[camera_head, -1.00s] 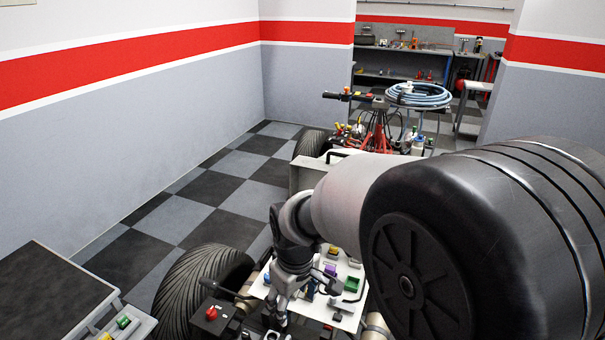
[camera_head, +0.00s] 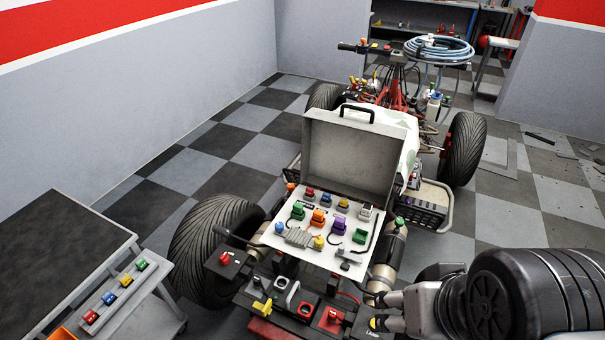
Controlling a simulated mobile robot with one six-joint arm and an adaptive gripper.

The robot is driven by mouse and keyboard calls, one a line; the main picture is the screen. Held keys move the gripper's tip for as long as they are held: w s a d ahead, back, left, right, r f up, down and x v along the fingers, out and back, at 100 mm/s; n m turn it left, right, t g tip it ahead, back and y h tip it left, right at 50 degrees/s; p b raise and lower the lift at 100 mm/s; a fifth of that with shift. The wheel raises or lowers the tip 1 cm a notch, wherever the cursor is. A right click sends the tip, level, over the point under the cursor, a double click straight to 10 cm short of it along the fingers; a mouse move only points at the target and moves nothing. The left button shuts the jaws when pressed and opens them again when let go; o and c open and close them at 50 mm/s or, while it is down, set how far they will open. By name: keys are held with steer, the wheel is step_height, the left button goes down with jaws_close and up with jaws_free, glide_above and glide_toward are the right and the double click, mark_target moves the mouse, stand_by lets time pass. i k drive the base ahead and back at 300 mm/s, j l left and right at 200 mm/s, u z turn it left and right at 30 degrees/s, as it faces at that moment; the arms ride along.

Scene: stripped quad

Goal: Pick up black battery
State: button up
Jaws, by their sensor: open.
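The stripped quad (camera_head: 415,143) stands ahead with an open case on its rear. I cannot tell for sure which part is the black battery. One black box with a red knob (camera_head: 225,261) sits at the rear left of the quad, and another black block with a red top (camera_head: 330,317) sits at the near edge. My gripper (camera_head: 383,312) is at the lower right, with its finger parts pointing left beside the quad's rear end. It is open, and I see nothing held in it. My arm hides the floor behind it.
The case's raised lid (camera_head: 350,160) stands above a white panel with several coloured connectors. A dark-topped cart (camera_head: 60,262) with a tray of coloured parts (camera_head: 115,294) is at the left. Large tyres (camera_head: 208,240) flank the quad. Checkered floor lies free along the left wall.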

mark_target(294, 301)
steer(key=i+j+u, duration=0.1)
steer(key=u, duration=0.4)
steer(key=i+j+u, duration=0.15)
steer(key=j+u, duration=0.15)
steer(key=u, duration=0.2)
